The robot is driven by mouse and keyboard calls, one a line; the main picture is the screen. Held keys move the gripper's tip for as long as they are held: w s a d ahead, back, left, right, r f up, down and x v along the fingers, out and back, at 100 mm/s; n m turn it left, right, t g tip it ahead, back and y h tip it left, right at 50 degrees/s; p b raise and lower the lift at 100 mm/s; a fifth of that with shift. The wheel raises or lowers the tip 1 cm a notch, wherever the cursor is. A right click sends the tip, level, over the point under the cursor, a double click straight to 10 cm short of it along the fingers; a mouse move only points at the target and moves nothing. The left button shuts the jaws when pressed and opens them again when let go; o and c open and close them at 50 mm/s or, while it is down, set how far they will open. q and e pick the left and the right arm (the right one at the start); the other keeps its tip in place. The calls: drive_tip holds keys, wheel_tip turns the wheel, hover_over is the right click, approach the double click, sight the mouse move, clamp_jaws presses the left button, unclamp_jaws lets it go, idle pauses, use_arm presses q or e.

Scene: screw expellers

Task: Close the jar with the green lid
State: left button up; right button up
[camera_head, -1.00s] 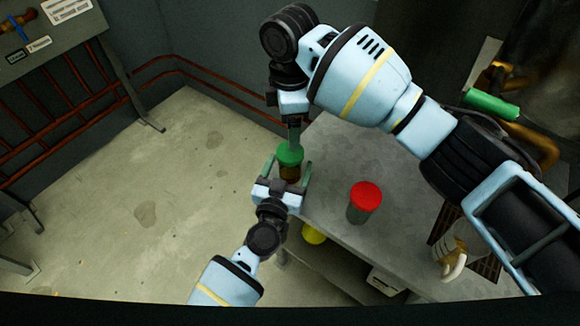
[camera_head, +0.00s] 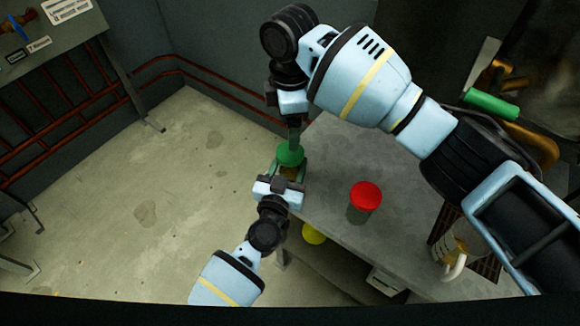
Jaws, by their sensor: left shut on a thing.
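The green lid (camera_head: 290,154) is at the top of a small brownish jar (camera_head: 289,173) near the table's left edge. The jar is mostly hidden by the lid and my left gripper. My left gripper (camera_head: 288,168) comes from the lower left and is shut on the jar, one finger on each side, just below the lid. My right gripper (camera_head: 294,142) points down from above, its fingertips at the lid's far edge. Its fingers are seen edge-on, so I cannot tell whether they grip the lid. Whether the lid is fully seated is also hidden.
A jar with a red lid (camera_head: 365,198) stands on the grey table (camera_head: 400,215) to the right. A yellow round thing (camera_head: 313,233) is below the table's front edge. A white-handled jug (camera_head: 456,252) is at the lower right.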

sight(290, 165)
use_arm(q)
clamp_jaws()
use_arm(e)
drive_tip(key=m, duration=0.9)
drive_tip(key=shift+f, duration=4)
